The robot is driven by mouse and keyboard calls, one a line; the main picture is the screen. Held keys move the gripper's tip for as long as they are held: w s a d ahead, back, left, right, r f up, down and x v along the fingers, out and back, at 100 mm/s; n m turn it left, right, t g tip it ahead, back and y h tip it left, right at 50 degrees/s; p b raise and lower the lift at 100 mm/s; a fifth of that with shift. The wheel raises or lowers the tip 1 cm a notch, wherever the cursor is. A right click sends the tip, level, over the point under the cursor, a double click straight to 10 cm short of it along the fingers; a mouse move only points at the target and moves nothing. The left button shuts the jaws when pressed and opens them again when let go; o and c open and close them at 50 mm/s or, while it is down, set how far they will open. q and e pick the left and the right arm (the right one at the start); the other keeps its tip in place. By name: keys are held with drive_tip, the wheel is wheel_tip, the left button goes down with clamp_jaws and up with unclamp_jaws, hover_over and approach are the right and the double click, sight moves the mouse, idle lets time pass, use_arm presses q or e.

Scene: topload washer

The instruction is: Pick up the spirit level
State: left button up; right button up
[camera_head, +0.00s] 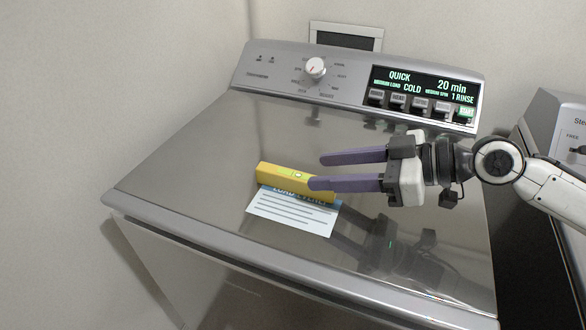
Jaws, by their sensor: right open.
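The spirit level (276,177) is a small yellow bar with a pale green vial. It lies on the washer's glossy closed lid (190,165), along the upper edge of a printed card. My right gripper (314,172) comes in from the right with its purple fingers parted and pointing left. The fingertips are at the right part of the level. The lower finger overlaps the level's right end in the view. I cannot tell whether it touches. Nothing is seen held between the fingers. My left gripper is not in view.
A white printed card (292,215) lies flat on the lid in front of the level. The control panel with a dial (316,68) and a lit display (424,90) rises behind. Another appliance (562,140) stands at the right. The lid's left side is clear.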

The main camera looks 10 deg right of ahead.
sight(294, 174)
drive_tip(key=x, duration=0.2)
drive_tip(key=shift+w+a, duration=0.1)
drive_tip(key=shift+a, duration=0.25)
drive_tip(key=p+x, duration=0.1)
drive_tip(key=x, duration=0.1)
drive_tip(key=p+x, duration=0.1)
drive_tip(key=x, duration=0.1)
drive_tip(key=shift+a, duration=0.3)
drive_tip(key=shift+w+a+f, duration=0.1)
drive_tip(key=shift+a+f, duration=0.15)
drive_tip(key=shift+f, duration=0.05)
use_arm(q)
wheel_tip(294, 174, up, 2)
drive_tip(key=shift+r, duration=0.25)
use_arm(e)
clamp_jaws()
